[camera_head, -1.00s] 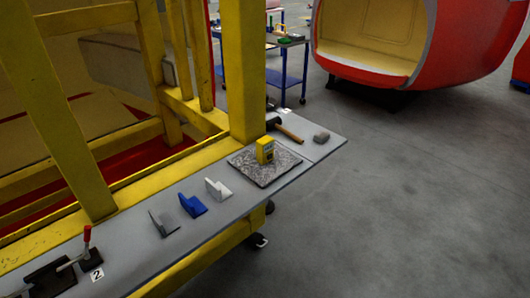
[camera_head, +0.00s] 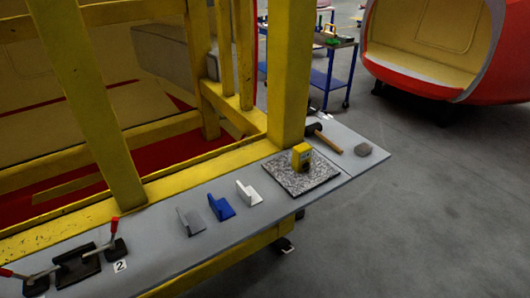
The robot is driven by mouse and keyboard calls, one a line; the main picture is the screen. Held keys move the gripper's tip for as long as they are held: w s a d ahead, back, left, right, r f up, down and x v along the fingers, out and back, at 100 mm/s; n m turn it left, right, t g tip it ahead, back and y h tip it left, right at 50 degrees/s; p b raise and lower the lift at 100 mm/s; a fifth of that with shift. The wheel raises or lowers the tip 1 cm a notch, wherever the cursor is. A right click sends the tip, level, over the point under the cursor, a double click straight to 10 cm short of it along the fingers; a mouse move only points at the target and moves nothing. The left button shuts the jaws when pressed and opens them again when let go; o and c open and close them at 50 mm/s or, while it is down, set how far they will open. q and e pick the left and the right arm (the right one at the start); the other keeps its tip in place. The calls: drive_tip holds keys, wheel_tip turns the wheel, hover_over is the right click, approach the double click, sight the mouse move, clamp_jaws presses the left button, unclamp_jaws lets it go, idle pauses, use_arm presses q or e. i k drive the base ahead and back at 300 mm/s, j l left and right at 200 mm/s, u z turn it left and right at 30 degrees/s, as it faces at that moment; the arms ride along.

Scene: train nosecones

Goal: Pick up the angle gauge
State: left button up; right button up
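A small yellow block-shaped device with a dark face, which looks like the angle gauge (camera_head: 301,157), stands upright on a speckled grey square plate (camera_head: 284,180). The plate lies on a narrow grey shelf (camera_head: 345,173) along the yellow frame, close to a thick yellow post. Neither of my grippers shows in the head view, so their distance from the gauge cannot be seen.
Left of the plate stand white (camera_head: 249,193), blue (camera_head: 220,207) and grey (camera_head: 189,221) angled pieces. Red-handled clamps (camera_head: 78,265) sit at the left. The floor (camera_head: 430,220) in front is open.

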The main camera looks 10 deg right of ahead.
sight(303, 153)
drive_tip(key=i+l+u, duration=0.2)
drive_tip(key=l, duration=0.15)
drive_tip(key=l+u, duration=0.15)
drive_tip(key=l, duration=0.15)
drive_tip(key=i+l+u, duration=0.2)
drive_tip(key=l, duration=0.7)
drive_tip(key=i+l+u, duration=0.1)
drive_tip(key=l, duration=0.45)
